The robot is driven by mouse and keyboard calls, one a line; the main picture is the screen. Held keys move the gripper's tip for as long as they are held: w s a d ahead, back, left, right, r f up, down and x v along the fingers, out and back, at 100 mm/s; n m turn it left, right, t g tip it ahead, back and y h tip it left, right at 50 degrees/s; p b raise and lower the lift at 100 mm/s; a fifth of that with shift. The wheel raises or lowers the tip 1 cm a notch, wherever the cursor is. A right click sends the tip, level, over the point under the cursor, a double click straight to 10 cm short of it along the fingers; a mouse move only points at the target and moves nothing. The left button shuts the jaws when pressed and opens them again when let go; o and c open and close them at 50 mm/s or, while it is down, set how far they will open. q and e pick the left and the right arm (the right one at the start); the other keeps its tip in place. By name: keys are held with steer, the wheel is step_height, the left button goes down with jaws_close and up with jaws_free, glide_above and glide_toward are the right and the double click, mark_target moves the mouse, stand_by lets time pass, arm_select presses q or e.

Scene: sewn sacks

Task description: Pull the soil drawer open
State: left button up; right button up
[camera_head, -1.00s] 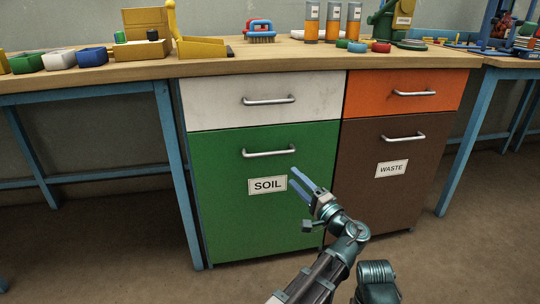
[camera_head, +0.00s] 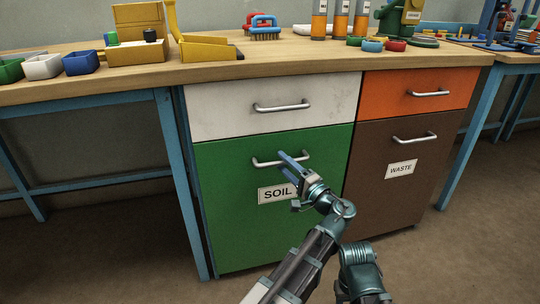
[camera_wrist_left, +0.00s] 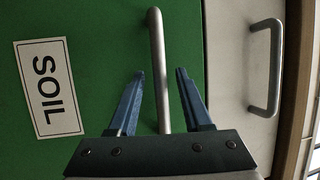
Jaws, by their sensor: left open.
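The soil drawer (camera_head: 230,225) is the green front with a white SOIL label (camera_head: 272,194), which also shows in the left wrist view (camera_wrist_left: 48,86). It looks shut, flush with the cabinet. Its silver bar handle (camera_head: 268,163) runs across its upper part. My left gripper (camera_head: 293,161) is open at the right end of this handle. In the left wrist view the handle (camera_wrist_left: 157,60) passes between the two blue fingers (camera_wrist_left: 160,97), with a gap on each side. The fingers are not closed on it. My right gripper is not in view.
Above is a white drawer (camera_head: 225,108) with its own handle (camera_head: 282,106). To the right are an orange drawer (camera_head: 410,95) and a brown WASTE front (camera_head: 385,185). The wooden worktop (camera_head: 330,62) holds bins and tools. Floor to the left is clear.

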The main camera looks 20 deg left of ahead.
arm_select(q)
steer(key=shift+w+a+r, duration=0.1)
steer(key=shift+w+a, duration=0.1)
steer(key=shift+a, duration=0.15)
jaws_close()
stand_by(1.2)
